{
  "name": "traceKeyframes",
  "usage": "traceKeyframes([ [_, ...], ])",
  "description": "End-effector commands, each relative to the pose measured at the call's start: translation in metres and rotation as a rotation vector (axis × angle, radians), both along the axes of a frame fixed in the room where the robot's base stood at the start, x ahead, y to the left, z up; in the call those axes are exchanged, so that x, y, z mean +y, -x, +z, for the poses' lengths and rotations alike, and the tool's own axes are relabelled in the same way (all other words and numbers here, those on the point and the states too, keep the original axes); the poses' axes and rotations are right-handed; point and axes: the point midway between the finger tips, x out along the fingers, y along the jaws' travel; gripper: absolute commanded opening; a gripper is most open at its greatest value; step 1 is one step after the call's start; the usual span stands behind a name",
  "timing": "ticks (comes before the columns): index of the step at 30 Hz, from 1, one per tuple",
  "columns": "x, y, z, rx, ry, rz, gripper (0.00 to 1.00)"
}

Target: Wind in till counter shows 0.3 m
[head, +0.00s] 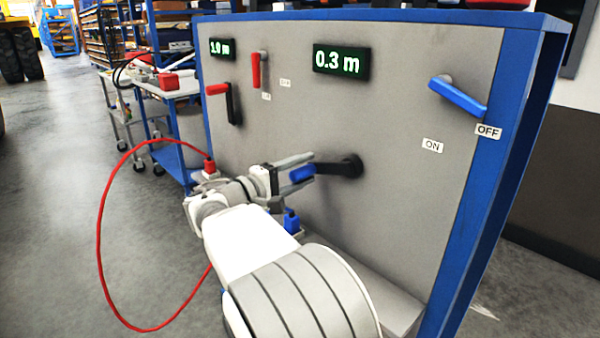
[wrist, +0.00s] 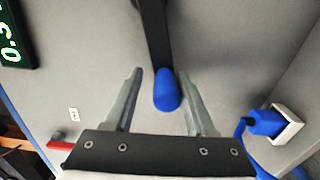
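The larger counter (head: 341,62) on the grey panel reads 0.3 m in green. Its edge also shows in the wrist view (wrist: 14,35). Below it is a crank with a black arm (head: 335,168) and a blue knob (head: 301,174), its arm pointing left from the hub. In the wrist view the blue knob (wrist: 167,90) lies between the fingers of my gripper (wrist: 160,88), with a clear gap on the left and a narrower one on the right. My gripper (head: 295,172) is open around the knob.
A blue lever (head: 458,97) slants toward the OFF label (head: 488,132); an ON label (head: 432,145) is lower left. A smaller counter (head: 222,48), seemingly 1.0 m, a red lever (head: 256,70) and a red-handled crank (head: 232,105) are left. A red cable (head: 100,225) loops over the floor.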

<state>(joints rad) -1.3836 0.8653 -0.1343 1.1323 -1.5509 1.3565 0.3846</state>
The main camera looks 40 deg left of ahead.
Motion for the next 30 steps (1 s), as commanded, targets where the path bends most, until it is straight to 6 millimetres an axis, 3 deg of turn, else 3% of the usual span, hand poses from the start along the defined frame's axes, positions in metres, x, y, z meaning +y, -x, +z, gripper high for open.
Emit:
traceKeyframes([
  [9, 0.003, 0.002, -0.003, 0.003, 0.005, 0.008, 0.64],
  [14, 0.005, 0.017, -0.002, 0.003, 0.007, 0.011, 0.64],
  [30, 0.014, 0.141, 0.0, 0.002, 0.006, 0.008, 0.64],
])
